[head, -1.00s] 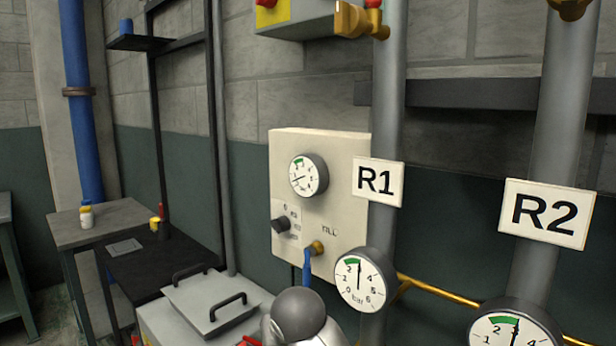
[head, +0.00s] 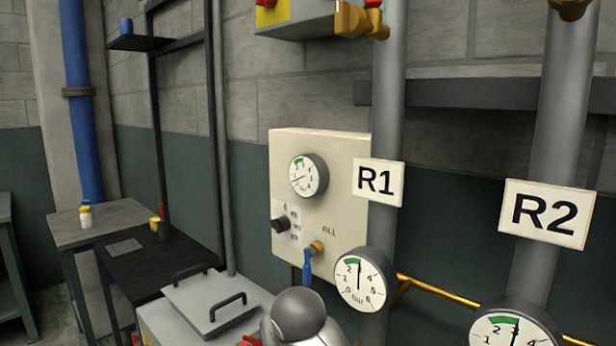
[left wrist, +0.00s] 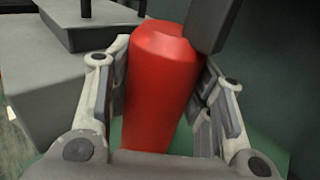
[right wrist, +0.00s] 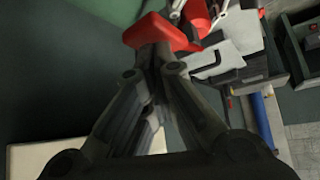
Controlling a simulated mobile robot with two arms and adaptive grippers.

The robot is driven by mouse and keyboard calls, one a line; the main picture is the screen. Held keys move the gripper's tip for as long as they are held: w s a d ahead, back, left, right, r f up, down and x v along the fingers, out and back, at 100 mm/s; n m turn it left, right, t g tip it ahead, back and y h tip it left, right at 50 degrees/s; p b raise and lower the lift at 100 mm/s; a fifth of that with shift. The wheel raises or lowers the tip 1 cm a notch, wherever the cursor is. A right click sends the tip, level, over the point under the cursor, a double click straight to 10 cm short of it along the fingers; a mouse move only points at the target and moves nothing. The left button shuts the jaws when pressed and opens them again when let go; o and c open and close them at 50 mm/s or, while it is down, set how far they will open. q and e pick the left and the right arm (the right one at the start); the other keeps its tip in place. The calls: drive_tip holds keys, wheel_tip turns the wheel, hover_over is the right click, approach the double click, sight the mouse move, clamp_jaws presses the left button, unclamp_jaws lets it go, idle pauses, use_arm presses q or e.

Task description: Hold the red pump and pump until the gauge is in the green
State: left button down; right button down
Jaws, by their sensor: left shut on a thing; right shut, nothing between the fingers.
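The red pump (left wrist: 160,95) stands between the fingers of my left gripper (left wrist: 165,78), which is shut on its body. In the right wrist view, my right gripper (right wrist: 158,55) is shut and empty. Its tips are at a red handle-like part (right wrist: 155,32); I cannot tell if they touch it. In the head view, the gauge (head: 308,176) on the cream panel has a green band at its upper left. Its needle points to the lower left, outside the green. The R1 gauge (head: 360,280) needle stands near 3, at the green's right edge.
The cream panel (head: 345,150) carries a black knob (head: 282,224) and a blue-handled fill valve (head: 308,266). The R2 gauge (head: 513,328) is cut off at the lower right. A grey box (head: 212,300) with black handles stands below the panel. A side table (head: 125,215) holds a small bottle.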

drive_tip(key=shift+f, duration=0.15)
drive_tip(key=shift+f, duration=1.85)
drive_tip(key=shift+r, duration=4.3)
drive_tip(key=shift+r, duration=0.6)
drive_tip(key=shift+f, duration=2.95)
drive_tip(key=shift+f, duration=1.95)
drive_tip(key=shift+r, duration=4.3)
